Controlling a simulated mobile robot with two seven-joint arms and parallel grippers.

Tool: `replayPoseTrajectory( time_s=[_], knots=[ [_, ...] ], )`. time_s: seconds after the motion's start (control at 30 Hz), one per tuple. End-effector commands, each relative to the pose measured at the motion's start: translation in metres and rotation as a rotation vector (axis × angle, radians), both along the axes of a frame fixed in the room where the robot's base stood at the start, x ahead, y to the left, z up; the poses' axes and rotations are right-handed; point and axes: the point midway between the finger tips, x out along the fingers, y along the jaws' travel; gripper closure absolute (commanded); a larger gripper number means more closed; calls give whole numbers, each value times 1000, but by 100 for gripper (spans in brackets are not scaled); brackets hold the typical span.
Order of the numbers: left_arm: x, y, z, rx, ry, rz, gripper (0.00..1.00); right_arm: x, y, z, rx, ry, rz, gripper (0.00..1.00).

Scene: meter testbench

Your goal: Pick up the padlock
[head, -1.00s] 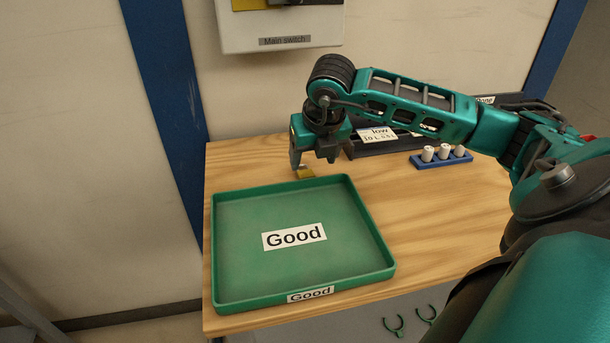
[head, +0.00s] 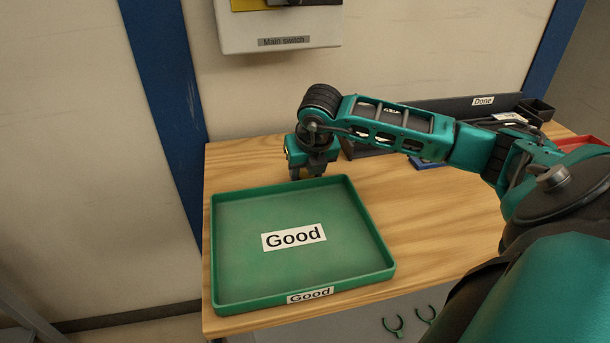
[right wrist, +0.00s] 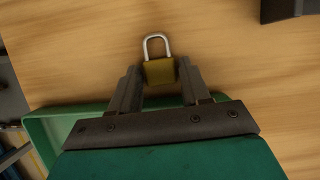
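The padlock has a brass body and a grey shackle. In the right wrist view the padlock (right wrist: 158,71) lies on the wooden table between the fingertips of my right gripper (right wrist: 159,72). The fingers stand apart on either side of its body, with small gaps that are hard to judge. In the head view my right gripper (head: 308,173) points down at the table just behind the green tray, and the padlock is hidden there. My left gripper is not in view.
The green tray (head: 270,267) marked Good stands close in front of the gripper. A dark rack (head: 455,107) with a Done label is at the back right, partly behind my arm. A grey main switch box (head: 280,28) hangs on the wall above.

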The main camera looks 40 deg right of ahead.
Motion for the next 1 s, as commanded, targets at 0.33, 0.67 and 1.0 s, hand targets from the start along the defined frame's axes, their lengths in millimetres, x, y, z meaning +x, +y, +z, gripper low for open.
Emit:
replayPoseTrajectory(
  time_s=[0.33, 0.67, 1.0],
  knots=[
    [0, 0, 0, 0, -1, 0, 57, 0, 0, 1, 0, -1, 0, 87],
    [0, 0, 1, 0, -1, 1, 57, 1, 0, 4, -1, -3, -1, 94],
    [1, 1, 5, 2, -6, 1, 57, 1, 0, 65, -1, -8, -1, 94]
  ],
)
